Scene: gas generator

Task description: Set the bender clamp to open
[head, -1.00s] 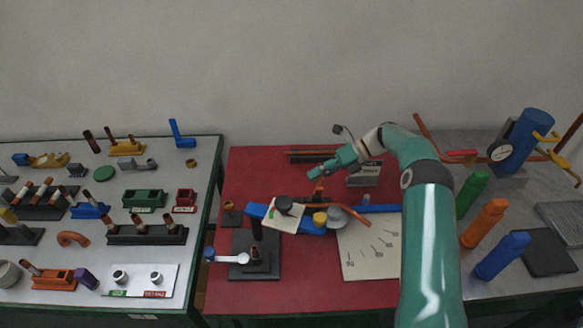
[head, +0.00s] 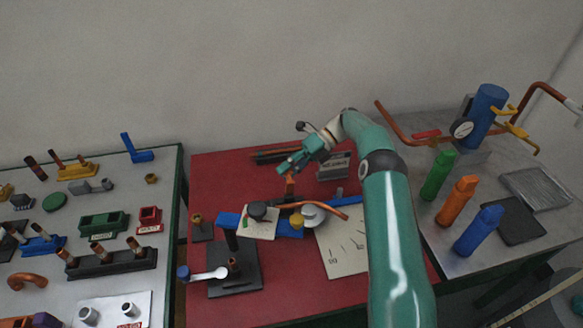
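The bender is a blue tool (head: 232,220) on a black stand on the red table, with a white plate, dark knob and grey round former (head: 312,212). A bent copper pipe (head: 330,208) lies across the former. A small orange upright piece (head: 290,184), which may be the clamp, stands behind the blue bar. My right gripper (head: 284,168) is teal and hangs just above and behind this orange piece. Contact between them cannot be made out, and its fingers are too small to tell open from shut. My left gripper is out of view.
A white marked sheet (head: 340,250) lies right of the bender. Green, orange (head: 458,201) and blue bottles stand on the grey table at right, near a blue cylinder (head: 486,115) with a gauge. The left table (head: 70,215) holds many fittings. The red table's back left is clear.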

